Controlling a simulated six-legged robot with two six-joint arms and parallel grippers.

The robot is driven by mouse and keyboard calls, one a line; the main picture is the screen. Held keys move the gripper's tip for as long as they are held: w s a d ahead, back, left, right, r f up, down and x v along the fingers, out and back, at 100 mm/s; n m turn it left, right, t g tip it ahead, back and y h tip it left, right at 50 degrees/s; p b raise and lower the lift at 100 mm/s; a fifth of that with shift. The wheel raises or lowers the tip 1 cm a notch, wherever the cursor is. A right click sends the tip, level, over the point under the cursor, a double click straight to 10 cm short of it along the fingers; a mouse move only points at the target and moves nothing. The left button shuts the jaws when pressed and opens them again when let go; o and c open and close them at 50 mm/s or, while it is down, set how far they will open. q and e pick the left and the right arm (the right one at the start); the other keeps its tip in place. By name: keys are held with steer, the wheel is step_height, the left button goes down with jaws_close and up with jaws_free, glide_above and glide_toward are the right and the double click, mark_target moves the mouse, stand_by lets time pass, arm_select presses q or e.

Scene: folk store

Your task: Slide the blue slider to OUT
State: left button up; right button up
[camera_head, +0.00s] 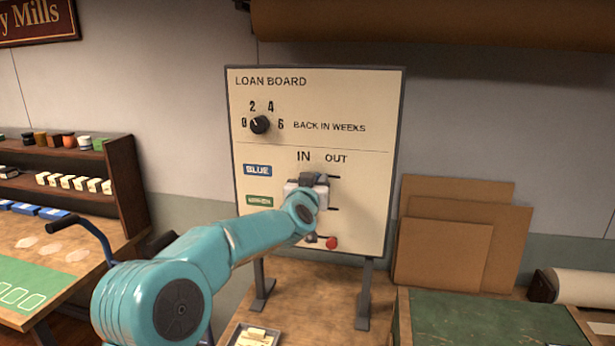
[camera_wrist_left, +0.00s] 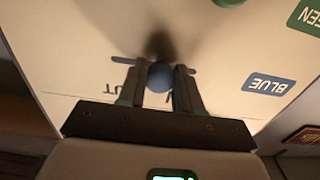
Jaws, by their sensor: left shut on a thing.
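The loan board (camera_head: 350,105) stands upright, with IN and OUT printed above the slider rows and a BLUE label (camera_head: 257,170) at the left of the top row. My left gripper (camera_head: 315,179) reaches the top row from below and hides most of its slot and knob in the head view. In the left wrist view the blue slider knob (camera_wrist_left: 160,76) sits between the two fingers, which are shut on it. The slot (camera_wrist_left: 122,59) shows on both sides of the fingers. The knob is around the middle of the slot, between its ends. My right gripper is not in view.
A GREEN label (camera_head: 259,200) marks the row below; a green knob (camera_wrist_left: 228,2) shows in the wrist view. A red knob (camera_head: 331,243) is low on the board. A black dial (camera_head: 260,124) is above. Brown panels (camera_head: 445,252) lean at the right.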

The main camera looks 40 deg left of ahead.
arm_select(q)
steer(key=shift+w+d+r+p, duration=0.1)
steer(key=shift+w+d+p, duration=0.3)
steer(key=shift+d, duration=0.2)
steer(key=shift+w+d+p, duration=0.3)
steer(key=shift+d+p, duration=0.1)
steer(key=shift+d, duration=0.25)
steer(key=shift+w+d+r+p, duration=0.1)
steer(key=shift+w+d+p, duration=0.3)
steer(key=shift+d, duration=0.2)
steer(key=o, duration=0.3)
steer(key=shift+d+f, duration=0.1)
steer(key=shift+f, duration=0.05)
steer(key=o, duration=0.6)
steer(key=shift+s, duration=0.1)
steer(key=shift+o, duration=0.2)
steer(key=shift+s+d+f+b, duration=0.1)
steer(key=shift+s+d+b, duration=0.1)
steer(key=shift+s+b, duration=0.2)
steer(key=b, duration=0.2)
glide_toward(335, 177)
steer(key=shift+v, duration=1.3)
